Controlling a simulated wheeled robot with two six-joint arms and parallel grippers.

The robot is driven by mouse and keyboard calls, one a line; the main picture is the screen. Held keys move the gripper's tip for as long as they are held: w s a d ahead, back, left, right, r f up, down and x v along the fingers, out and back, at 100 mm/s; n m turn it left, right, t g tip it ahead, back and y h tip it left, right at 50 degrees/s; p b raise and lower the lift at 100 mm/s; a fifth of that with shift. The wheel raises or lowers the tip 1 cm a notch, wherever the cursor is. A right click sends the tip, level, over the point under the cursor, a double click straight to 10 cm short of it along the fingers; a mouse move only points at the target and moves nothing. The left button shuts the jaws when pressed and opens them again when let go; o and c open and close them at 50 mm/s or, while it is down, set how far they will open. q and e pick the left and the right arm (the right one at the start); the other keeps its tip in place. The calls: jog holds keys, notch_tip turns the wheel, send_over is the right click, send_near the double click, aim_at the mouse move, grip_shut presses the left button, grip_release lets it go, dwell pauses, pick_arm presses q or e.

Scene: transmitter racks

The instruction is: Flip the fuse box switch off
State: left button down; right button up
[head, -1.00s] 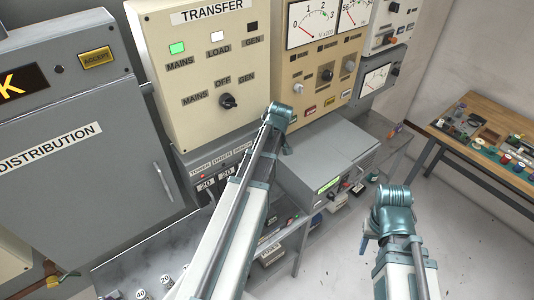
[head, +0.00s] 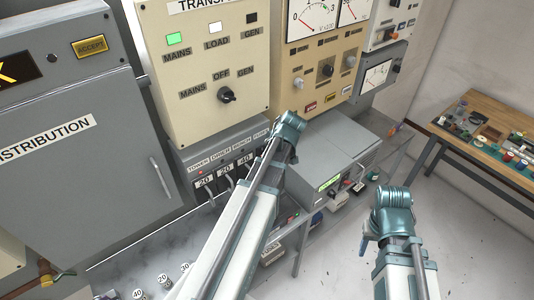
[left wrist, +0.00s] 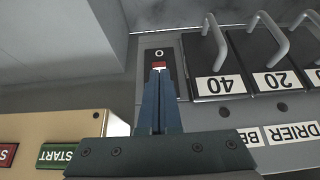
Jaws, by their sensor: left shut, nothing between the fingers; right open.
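The grey fuse box (head: 181,155) is below the transfer panel in the head view, with fuse handles labelled 20, 20 and 40. In the left wrist view, the box (left wrist: 203,120) fills the right side. Its switch (left wrist: 159,54) has a dark plate with a white ring mark and a red part. My left gripper (left wrist: 158,74) is shut and empty, its tips over the switch plate just by the red part; I cannot tell whether they touch. The fingertips hide the plate's lower part. In the head view my left arm hides that gripper. My right gripper (head: 366,244) is low at right, mostly hidden by its arm.
The transfer panel (head: 205,65) is above the fuse box, and the grey distribution cabinet (head: 80,165) stands to its left. A grey unit (head: 325,150) with a green display is to its right. A wooden bench (head: 480,150) stands at far right. Floor is clear at right.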

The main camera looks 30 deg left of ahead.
pick_arm(q)
jog(key=y+b, duration=0.2)
jog(key=b, duration=0.1)
jog(key=d+f+t+y+b, duration=0.1)
jog(key=b, duration=0.2)
jog(key=f+t+y+b, duration=0.1)
jog(key=y+b, duration=0.1)
jog(key=b, duration=0.1)
jog(key=shift+s+d+f+y+b, duration=0.25)
jog(key=shift+s+d+y+b, duration=0.05)
jog(key=shift+s+d+b, duration=0.1)
pick_arm(e)
notch_tip(320, 180, down, 10)
jog(key=shift+f, duration=0.25)
pick_arm(q)
jog(key=shift+w+a+r, duration=0.1)
jog(key=shift+a, duration=0.05)
pick_arm(e)
jog(key=shift+r, duration=0.1)
pick_arm(q)
jog(key=shift+w+a+r+p, duration=0.25)
jog(key=shift+a+p, duration=0.15)
jog(key=shift+a, duration=0.15)
pick_arm(e)
jog(key=shift+r, duration=0.25)
pick_arm(q)
jog(key=shift+s, duration=0.1)
